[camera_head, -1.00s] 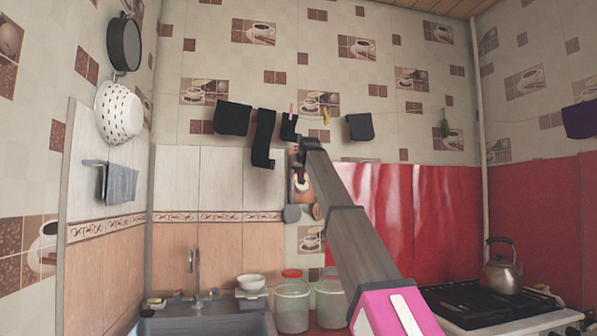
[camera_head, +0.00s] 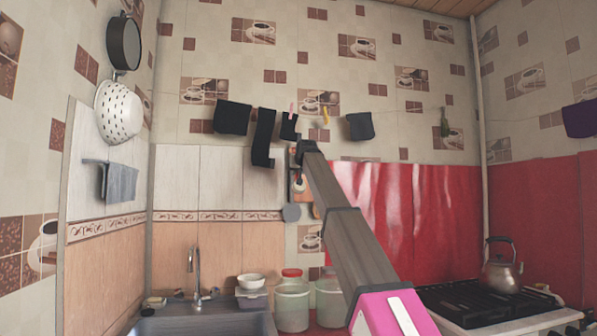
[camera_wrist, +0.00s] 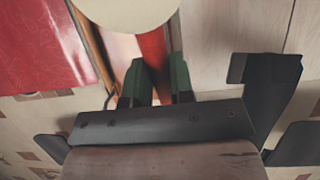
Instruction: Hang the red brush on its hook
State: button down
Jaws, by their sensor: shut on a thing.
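In the wrist view my gripper (camera_wrist: 158,68) has its green fingers closed on a red strip, the red brush (camera_wrist: 153,47). Its upper part runs up out of the fingers and partly behind a pale round shape at the top edge. I cannot tell whether that round shape is part of the brush. In the head view the gripper end of my arm is by the wall near a narrow wooden utensil board (camera_head: 308,183), and the arm hides most of it. I cannot make out the hook, nor whether the brush touches it.
Dark cloths (camera_head: 263,137) hang on a line just left of my arm's end; one (camera_wrist: 268,95) is close on the right in the wrist view. A grey utensil (camera_head: 291,212) hangs below. Jars (camera_head: 292,305), a sink (camera_head: 205,322) and a kettle (camera_head: 501,268) on the stove are lower.

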jog(key=shift+r+x, duration=0.2)
jog(key=shift+x, duration=1.05)
jog(key=shift+r+x, duration=0.2)
jog(key=shift+x, duration=1.05)
jog(key=shift+w, duration=0.1)
jog(key=c, duration=0.9)
grip_release()
